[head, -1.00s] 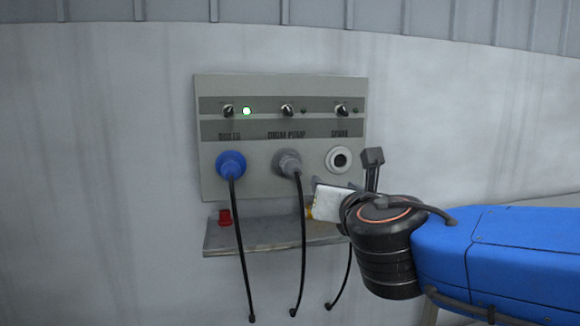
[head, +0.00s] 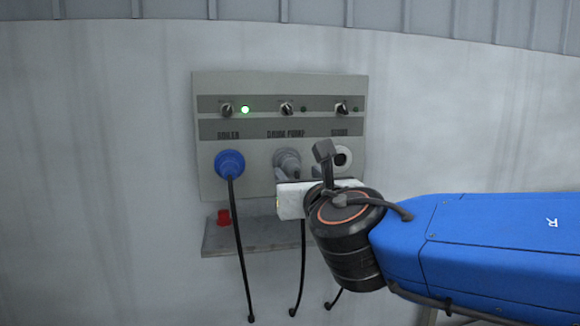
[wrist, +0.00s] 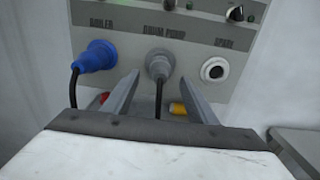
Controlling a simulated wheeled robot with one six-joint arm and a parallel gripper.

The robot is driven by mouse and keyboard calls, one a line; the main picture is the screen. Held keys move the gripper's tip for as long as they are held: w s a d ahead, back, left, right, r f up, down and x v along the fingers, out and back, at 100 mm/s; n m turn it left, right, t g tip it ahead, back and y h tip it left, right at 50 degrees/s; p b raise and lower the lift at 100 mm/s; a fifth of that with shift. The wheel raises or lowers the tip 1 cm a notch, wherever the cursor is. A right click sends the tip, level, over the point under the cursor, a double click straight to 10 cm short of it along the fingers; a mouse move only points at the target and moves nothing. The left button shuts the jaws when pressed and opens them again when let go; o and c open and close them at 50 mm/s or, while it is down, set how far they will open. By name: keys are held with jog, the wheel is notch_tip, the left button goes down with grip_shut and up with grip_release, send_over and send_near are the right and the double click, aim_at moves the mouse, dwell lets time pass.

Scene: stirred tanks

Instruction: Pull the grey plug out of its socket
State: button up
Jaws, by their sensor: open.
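The grey plug (head: 287,161) sits in the middle socket, labelled DRUM PUMP, on the wall panel. My gripper (head: 280,176) is just in front of and below it in the head view, hiding the plug's lower part and the top of its cable. In the wrist view the grey plug (wrist: 159,68) shows between my two open fingers (wrist: 160,90), beyond their tips, with its black cable hanging down between them. I cannot tell whether a finger touches the plug. Nothing is held.
A blue plug (head: 230,164) is in the BOILER socket to the left, under a lit green lamp (head: 245,109). The SPARE socket (wrist: 215,69) on the right is empty. A shelf (head: 230,236) below holds a red object (head: 224,217) and a yellow object (wrist: 178,108).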

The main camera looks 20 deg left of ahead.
aim_at(291, 168)
jog(key=shift+x, duration=3.95)
grip_shut()
jog(key=shift+d, duration=0.1)
jog(key=shift+s+d, duration=0.1)
jog(key=shift+s, duration=0.1)
jog(key=shift+v, duration=2.75)
